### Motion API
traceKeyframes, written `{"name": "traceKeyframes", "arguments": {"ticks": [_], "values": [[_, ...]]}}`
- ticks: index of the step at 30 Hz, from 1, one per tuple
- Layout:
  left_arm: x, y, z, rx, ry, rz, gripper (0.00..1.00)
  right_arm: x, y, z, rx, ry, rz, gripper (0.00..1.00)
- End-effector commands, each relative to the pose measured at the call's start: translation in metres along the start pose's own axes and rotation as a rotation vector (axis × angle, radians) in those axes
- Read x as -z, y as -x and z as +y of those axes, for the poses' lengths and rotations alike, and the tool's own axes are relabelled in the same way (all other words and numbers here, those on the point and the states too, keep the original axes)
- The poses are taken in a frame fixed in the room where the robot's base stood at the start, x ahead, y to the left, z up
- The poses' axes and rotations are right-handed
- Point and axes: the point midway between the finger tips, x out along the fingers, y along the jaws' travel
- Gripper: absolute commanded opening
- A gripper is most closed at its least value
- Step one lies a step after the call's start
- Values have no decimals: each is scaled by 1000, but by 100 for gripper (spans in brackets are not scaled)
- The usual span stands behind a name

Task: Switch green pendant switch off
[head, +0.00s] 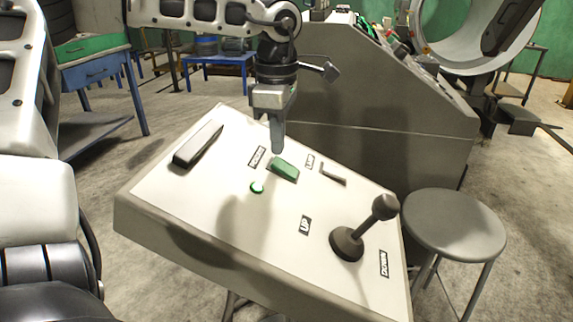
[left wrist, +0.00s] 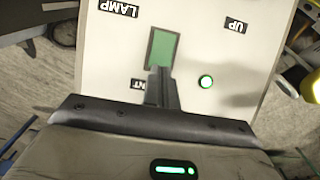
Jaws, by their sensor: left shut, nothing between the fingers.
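The green pendant switch (head: 284,169) is a rectangular rocker on the sloped white control panel (head: 220,150). A round green light (head: 257,187) beside it looks lit. My left gripper (head: 277,150) is shut and empty, pointing down with its fingertips right at the far edge of the switch; I cannot tell whether they touch. In the left wrist view the switch (left wrist: 163,48) lies just beyond the closed fingertips (left wrist: 160,72), and the light (left wrist: 206,81) shows to the right. The label by the switch is partly hidden there. My right gripper is not in view.
The panel also carries a black joystick (head: 347,243) between UP and DOWN labels, a small lamp switch (head: 333,174) and a dark bar handle (head: 198,146). A grey stool (head: 453,222) stands to the right. A large grey console (head: 375,110) stands behind.

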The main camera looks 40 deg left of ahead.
Motion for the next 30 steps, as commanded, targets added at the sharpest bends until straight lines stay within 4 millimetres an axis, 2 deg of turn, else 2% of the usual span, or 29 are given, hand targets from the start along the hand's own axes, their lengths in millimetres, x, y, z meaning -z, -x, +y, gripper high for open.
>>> {"name": "traceKeyframes", "arguments": {"ticks": [30], "values": [[0, -6, 0, 0, 0, 0, 0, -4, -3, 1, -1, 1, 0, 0]]}}
